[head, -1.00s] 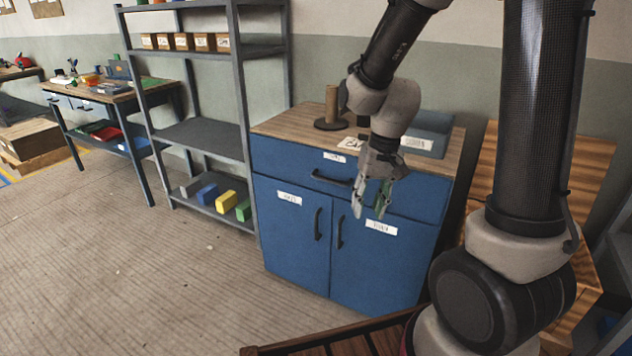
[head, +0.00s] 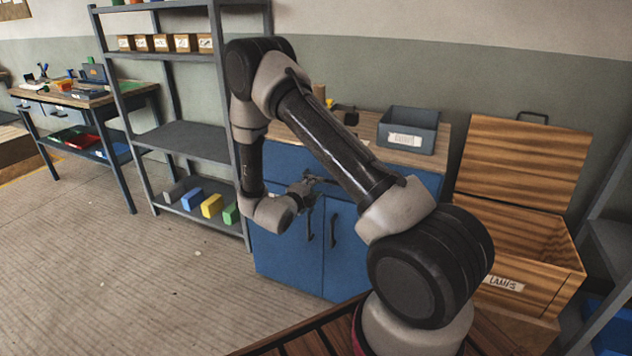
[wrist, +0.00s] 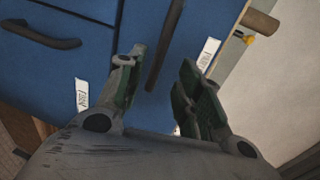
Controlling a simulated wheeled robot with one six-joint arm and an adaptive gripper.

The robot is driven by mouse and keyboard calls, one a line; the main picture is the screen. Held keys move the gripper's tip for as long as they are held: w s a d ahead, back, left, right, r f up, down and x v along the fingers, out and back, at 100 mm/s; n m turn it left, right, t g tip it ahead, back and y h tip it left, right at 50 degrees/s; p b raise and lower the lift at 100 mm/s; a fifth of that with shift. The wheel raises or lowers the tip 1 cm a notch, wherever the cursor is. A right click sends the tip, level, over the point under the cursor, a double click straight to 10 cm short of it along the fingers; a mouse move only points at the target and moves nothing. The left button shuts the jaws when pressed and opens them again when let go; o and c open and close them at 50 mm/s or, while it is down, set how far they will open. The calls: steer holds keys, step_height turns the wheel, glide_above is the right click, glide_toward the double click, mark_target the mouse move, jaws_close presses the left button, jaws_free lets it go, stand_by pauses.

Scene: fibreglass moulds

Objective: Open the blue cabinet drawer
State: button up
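The blue cabinet (head: 285,250) stands against the wall, with one wide drawer (head: 285,160) above two doors. The drawer looks closed; my arm hides much of its front in the head view. My gripper (head: 316,184) is at the drawer front. In the wrist view, my gripper (wrist: 163,60) is open, with its two fingers apart. The dark drawer handle (wrist: 168,40) runs between the fingers, and I cannot tell whether they touch it. A door handle (wrist: 40,35) and white labels show nearby.
A grey labelled bin (head: 408,128) sits on the cabinet's wooden top. A wooden crate (head: 520,290) with a raised lid stands to the right. A grey shelf rack (head: 185,140) with coloured blocks is close on the left. The floor in front at left is clear.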

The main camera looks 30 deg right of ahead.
steer(key=x, duration=0.7)
steer(key=shift+w+d+f, duration=0.1)
steer(key=shift+w+d, duration=0.15)
jaws_close()
